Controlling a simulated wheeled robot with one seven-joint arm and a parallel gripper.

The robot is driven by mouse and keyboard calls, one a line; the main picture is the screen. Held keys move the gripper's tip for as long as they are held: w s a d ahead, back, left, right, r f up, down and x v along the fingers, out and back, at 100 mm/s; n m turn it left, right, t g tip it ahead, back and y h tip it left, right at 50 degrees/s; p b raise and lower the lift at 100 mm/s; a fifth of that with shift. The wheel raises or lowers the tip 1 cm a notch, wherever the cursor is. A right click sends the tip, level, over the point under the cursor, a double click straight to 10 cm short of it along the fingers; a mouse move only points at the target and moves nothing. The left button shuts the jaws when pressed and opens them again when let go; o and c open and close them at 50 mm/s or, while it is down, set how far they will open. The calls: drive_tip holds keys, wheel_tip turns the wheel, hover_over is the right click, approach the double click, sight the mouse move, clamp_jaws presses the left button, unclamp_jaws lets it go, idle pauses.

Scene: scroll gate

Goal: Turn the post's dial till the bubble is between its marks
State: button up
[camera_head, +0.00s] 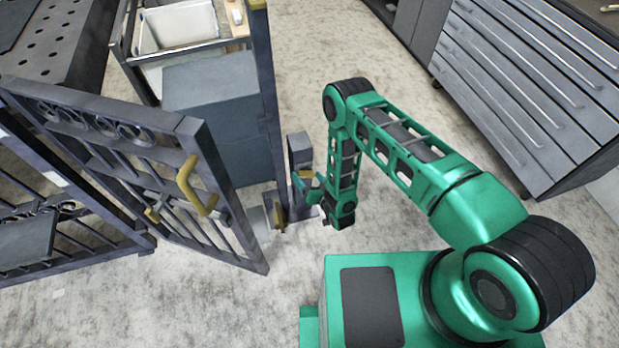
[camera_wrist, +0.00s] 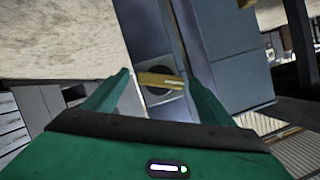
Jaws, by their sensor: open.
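The post (camera_head: 299,150) is a short grey upright with a box-like head, beside the tall gate post. Its dial, a brass bar on a dark round disc, shows in the wrist view (camera_wrist: 160,80). The bar lies nearly level across the picture there. My gripper (camera_wrist: 161,77) is open, with one green finger on each side of the dial; I cannot tell whether they touch it. In the head view my gripper (camera_head: 314,192) is low beside the post and partly covers it. I cannot make out the bubble or its marks in either view.
A dark metal gate (camera_head: 150,190) with a brass handle (camera_head: 196,187) stands at the left. A tall gate post (camera_head: 268,100) rises close to the dial post. A blue-grey cabinet (camera_head: 215,95) stands behind, and a drawer unit (camera_head: 530,80) at the right. Floor between is clear.

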drive_tip(key=shift+w+a+f, duration=0.1)
drive_tip(key=shift+w, duration=0.15)
drive_tip(key=c, duration=1.1)
drive_tip(key=shift+o, duration=0.2)
drive_tip(key=shift+s+f+m+y, duration=0.15)
drive_tip(key=shift+m+y, duration=0.35)
drive_tip(key=shift+m, duration=0.3)
drive_tip(key=shift+d+m+y, duration=0.25)
drive_tip(key=shift+m+y, duration=0.25)
drive_tip(key=shift+m, duration=0.2)
drive_tip(key=o, duration=0.9)
drive_tip(key=shift+o, duration=0.8)
